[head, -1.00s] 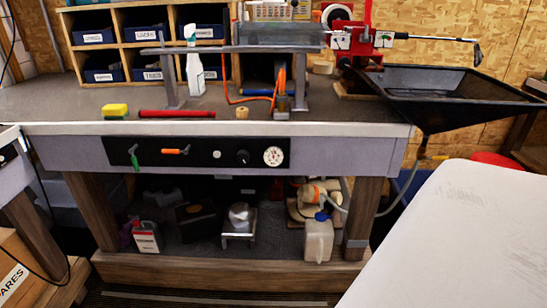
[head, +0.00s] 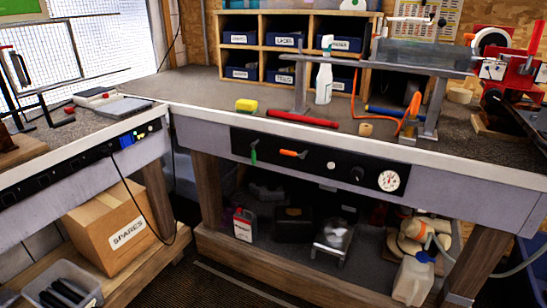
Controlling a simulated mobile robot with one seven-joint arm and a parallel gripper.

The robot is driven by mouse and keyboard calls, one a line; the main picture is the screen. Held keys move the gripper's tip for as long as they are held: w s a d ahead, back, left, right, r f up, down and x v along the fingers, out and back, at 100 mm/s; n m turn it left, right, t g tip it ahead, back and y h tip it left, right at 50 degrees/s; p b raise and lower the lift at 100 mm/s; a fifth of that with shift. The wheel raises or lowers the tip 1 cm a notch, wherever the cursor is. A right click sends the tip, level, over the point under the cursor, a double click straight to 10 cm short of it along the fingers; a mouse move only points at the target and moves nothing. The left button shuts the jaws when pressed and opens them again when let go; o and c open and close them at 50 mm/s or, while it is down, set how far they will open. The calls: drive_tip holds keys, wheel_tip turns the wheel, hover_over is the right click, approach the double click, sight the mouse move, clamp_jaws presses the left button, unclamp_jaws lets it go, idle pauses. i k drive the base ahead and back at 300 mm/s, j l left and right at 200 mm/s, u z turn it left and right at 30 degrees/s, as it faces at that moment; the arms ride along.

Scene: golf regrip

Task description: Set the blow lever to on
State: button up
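A black control panel (head: 312,165) is set into the front of the workbench. It carries two levers. The green lever (head: 254,151) at its left hangs downward. No lever label is readable, so I cannot tell which one is the blow lever. A small light button (head: 331,165), a black knob (head: 357,173) and a round white gauge (head: 389,180) sit further right on the panel. My gripper is not in view.
A second bench at left meets this one, with a SPARES box (head: 118,232) below. The panel front looks unobstructed.

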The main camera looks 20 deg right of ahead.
sight(252, 145)
drive_tip(key=i+l+u, duration=0.6)
drive_tip(key=i+l, duration=0.2)
